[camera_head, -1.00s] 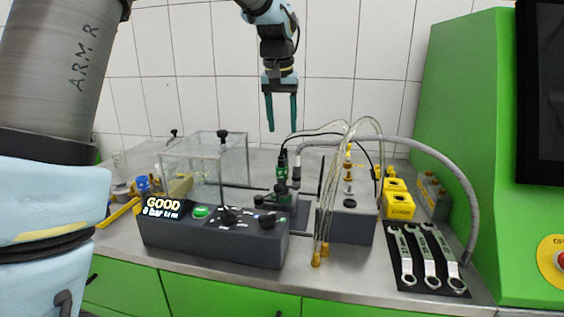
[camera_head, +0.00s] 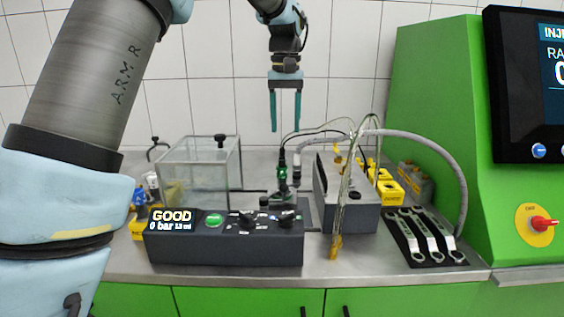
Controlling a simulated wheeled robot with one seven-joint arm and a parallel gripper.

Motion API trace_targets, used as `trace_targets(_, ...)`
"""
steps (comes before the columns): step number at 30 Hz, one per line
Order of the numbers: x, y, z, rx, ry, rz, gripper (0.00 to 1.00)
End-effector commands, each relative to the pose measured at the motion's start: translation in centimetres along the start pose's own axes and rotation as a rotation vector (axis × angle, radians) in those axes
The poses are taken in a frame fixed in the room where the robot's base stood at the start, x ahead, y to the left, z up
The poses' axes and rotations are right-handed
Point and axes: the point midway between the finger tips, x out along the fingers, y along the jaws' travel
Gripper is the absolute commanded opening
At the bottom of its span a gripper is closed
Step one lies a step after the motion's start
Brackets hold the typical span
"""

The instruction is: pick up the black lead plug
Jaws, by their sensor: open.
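The black lead plug (camera_head: 282,158) appears to be the small dark piece on top of the upright green and black injector (camera_head: 282,177), with a thin black cable arching right from it. It is small in the picture and its edges are hard to make out. My gripper (camera_head: 285,127) points straight down with its two teal fingers apart and nothing between them. In the picture its fingertips are a little above the plug; the depth between them cannot be told.
A dark control box (camera_head: 225,248) reading GOOD, 0 bar stands in front. A clear glass tank (camera_head: 195,170) is left. A grey box (camera_head: 345,205) with clear tubes and a grey hose stands right. Wrenches (camera_head: 428,240) lie on a black mat beside a green machine (camera_head: 440,120).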

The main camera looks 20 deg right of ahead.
Motion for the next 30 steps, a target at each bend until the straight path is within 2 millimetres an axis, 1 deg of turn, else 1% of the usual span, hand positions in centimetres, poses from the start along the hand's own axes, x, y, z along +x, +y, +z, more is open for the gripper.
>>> trace_targets(3, 1.6, -0.1, 0.0, 0.000, -0.003, -0.001, 0.55)
trace_targets(11, 3.5, -0.3, -0.1, 0.000, -0.002, -0.001, 0.55)
trace_targets(15, 5.5, -0.8, -0.2, 0.001, -0.003, -0.002, 0.55)
trace_targets(19, 7.3, -0.8, -0.2, 0.002, -0.002, -0.001, 0.55)
trace_targets(22, 7.8, -0.8, -0.3, 0.002, 0.001, 0.000, 0.55)
trace_targets(28, 8.0, -0.8, -0.3, 0.001, 0.002, 0.001, 0.55)
trace_targets(29, 8.0, -0.8, -0.3, 0.001, 0.002, 0.001, 0.54)
trace_targets(30, 8.0, -0.8, -0.3, 0.001, 0.002, 0.001, 0.49)
